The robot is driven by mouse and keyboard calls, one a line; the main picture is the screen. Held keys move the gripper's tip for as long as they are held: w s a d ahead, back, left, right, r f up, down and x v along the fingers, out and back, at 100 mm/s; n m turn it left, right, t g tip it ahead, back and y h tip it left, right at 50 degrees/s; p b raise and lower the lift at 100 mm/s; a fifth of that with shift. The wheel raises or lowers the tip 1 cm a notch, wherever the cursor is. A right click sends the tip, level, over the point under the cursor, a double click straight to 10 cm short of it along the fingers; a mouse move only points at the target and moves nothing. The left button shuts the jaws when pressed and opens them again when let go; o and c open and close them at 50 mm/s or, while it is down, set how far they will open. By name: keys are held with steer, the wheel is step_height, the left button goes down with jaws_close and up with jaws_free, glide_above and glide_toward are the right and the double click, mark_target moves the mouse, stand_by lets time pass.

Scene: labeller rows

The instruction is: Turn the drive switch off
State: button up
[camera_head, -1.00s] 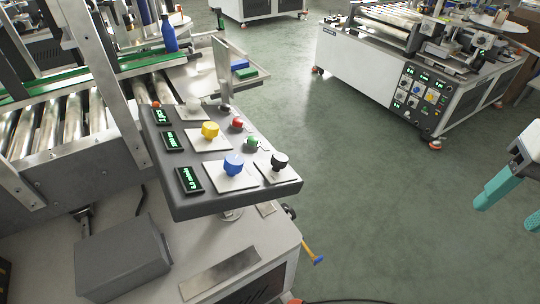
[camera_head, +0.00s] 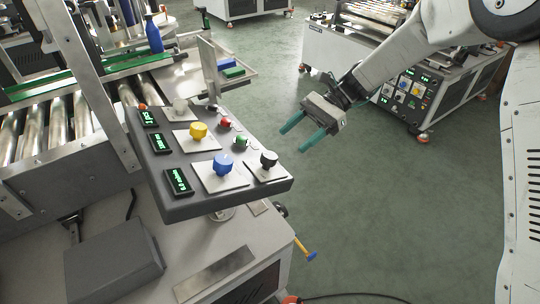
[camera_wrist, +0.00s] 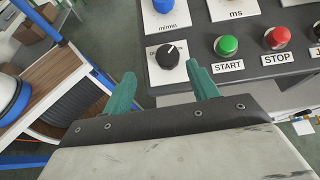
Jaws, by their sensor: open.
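The black rotary switch (camera_head: 268,158) sits on a white plate at the near right corner of the grey control panel (camera_head: 225,202). In the wrist view the black knob (camera_wrist: 167,56) has a white pointer line, tilted slightly right of straight up; the lettering on its plate is too small to read surely. My gripper (camera_head: 293,139) has teal fingers and is open and empty, to the right of the panel and apart from the switch. In the wrist view my fingertips (camera_wrist: 161,73) lie on either side below the knob, with nothing between them.
Close to the switch are a blue knob (camera_head: 223,164), a green START button (camera_wrist: 227,46) and a red STOP button (camera_wrist: 277,38). A yellow knob (camera_head: 198,131) and small green displays stand farther left. An upright plate (camera_head: 207,68) rises behind the panel. Open floor lies to the right.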

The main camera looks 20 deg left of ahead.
mark_target(272, 154)
steer(key=x, duration=0.6)
steer(key=w+x, duration=0.1)
steer(key=x, duration=0.1)
steer(key=shift+s+a+f, duration=0.3)
steer(key=shift+a+f, duration=0.2)
steer(key=shift+a, duration=0.05)
steer(key=c, duration=1)
